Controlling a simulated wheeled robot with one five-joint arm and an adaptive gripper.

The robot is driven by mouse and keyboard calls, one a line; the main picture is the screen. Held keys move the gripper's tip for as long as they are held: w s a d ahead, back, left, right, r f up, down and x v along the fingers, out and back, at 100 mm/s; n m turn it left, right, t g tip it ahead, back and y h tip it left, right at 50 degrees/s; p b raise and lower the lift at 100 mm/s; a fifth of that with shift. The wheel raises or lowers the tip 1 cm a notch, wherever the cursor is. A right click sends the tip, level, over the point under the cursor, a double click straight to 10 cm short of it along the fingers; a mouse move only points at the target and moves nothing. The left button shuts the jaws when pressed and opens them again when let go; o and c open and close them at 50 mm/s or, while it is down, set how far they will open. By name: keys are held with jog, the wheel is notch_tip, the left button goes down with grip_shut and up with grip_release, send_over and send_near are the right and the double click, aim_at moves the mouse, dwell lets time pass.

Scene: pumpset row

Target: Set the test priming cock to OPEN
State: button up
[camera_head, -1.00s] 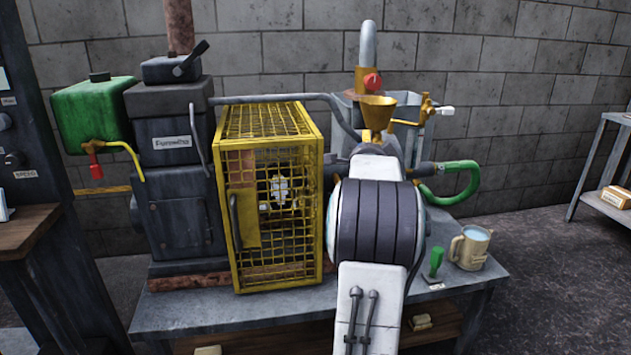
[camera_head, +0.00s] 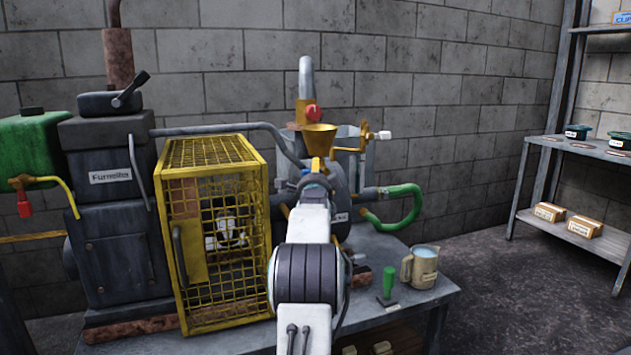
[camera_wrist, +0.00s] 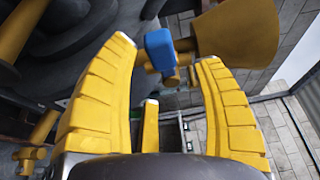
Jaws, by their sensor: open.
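In the wrist view a small blue handle (camera_wrist: 160,48) on a brass stem sits beside the brass funnel (camera_wrist: 238,35). It looks like the priming cock, but I see no label and cannot read its setting. My gripper (camera_wrist: 166,56) is open, its yellow fingers on either side of the blue handle. I cannot tell whether they touch it. In the head view the funnel (camera_head: 320,140) stands above the pump, beyond my arm. A brass cock with a white handle (camera_head: 380,135) is right of the funnel.
A red knob (camera_head: 312,113) is on the pipe behind the funnel. The yellow mesh guard (camera_head: 212,235) stands left of my arm. A green hose (camera_head: 405,208), jug (camera_head: 420,267) and green-handled tool (camera_head: 388,285) are to the right. Shelving (camera_head: 585,155) stands at far right.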

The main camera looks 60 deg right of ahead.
jog(key=shift+p+x, duration=0.3)
jog(key=shift+x, duration=1.05)
jog(key=shift+o, duration=0.2)
grip_shut()
